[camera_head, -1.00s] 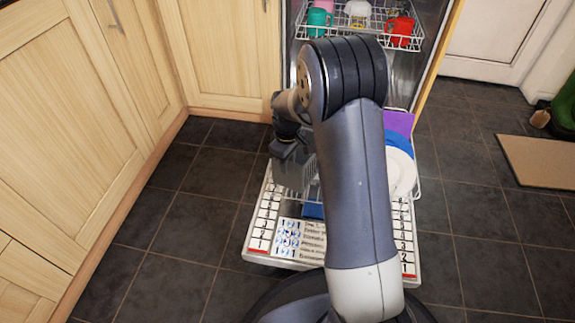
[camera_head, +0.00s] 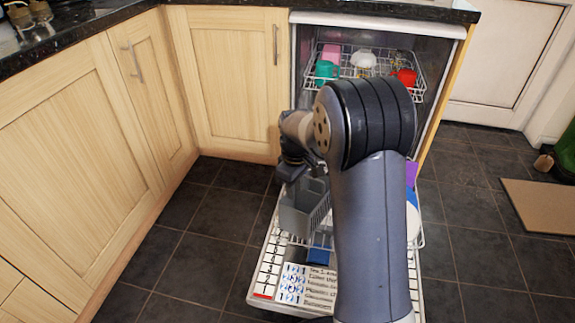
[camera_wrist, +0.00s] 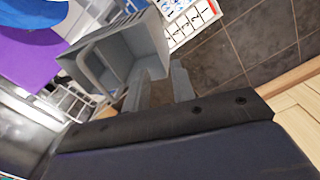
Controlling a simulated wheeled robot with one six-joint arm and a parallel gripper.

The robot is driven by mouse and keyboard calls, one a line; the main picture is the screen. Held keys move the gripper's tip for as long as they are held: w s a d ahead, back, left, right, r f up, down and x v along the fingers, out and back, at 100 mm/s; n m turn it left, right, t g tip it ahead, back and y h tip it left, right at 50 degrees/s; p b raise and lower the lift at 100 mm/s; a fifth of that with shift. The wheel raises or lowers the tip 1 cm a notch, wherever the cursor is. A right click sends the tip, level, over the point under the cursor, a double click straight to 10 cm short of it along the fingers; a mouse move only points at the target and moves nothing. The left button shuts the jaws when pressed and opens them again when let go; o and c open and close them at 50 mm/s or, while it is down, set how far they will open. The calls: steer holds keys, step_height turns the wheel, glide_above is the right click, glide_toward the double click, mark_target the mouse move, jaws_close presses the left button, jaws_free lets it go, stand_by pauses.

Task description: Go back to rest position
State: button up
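My gripper (camera_wrist: 158,86) is in the wrist view with its two grey fingers apart, and floor shows between them. It looks empty. A grey cutlery basket (camera_wrist: 92,62) is just beyond the fingers, and one finger overlaps its edge in that view; I cannot tell whether they touch. In the head view the basket (camera_head: 297,217) stands at the left of the pulled-out lower dishwasher rack. My gripper (camera_head: 291,170) is above it there, dark and small, partly hidden by my arm.
The open dishwasher door (camera_head: 262,290) lies low ahead. The upper rack (camera_head: 345,72) holds cups, including a red one (camera_head: 405,77). A purple item (camera_wrist: 35,58) is in the lower rack. Cabinets (camera_head: 75,140) stand left; tiled floor (camera_head: 185,255) is clear between.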

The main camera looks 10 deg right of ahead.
step_height(320, 180, down, 13)
steer(key=b, duration=0.5)
steer(key=shift+f+b, duration=0.2)
steer(key=shift+b, duration=0.1)
steer(key=shift+r, duration=0.35)
step_height(320, 180, up, 13)
steer(key=p, duration=0.6)
step_height(320, 180, down, 14)
steer(key=b, duration=0.6)
steer(key=shift+r, duration=0.1)
step_height(320, 180, up, 12)
steer(key=p, duration=0.6)
step_height(320, 180, up, 8)
steer(key=m+p, duration=0.4)
steer(key=p, duration=1.6)
glide_above(294, 218)
steer(key=s+d, duration=0.1)
steer(key=s, duration=0.3)
steer(key=m+p, duration=0.1)
steer(key=p, duration=0.1)
steer(key=shift+s+d+r+p, duration=0.25)
steer(key=shift+s+r+p, duration=0.05)
steer(key=shift+s+p, duration=0.1)
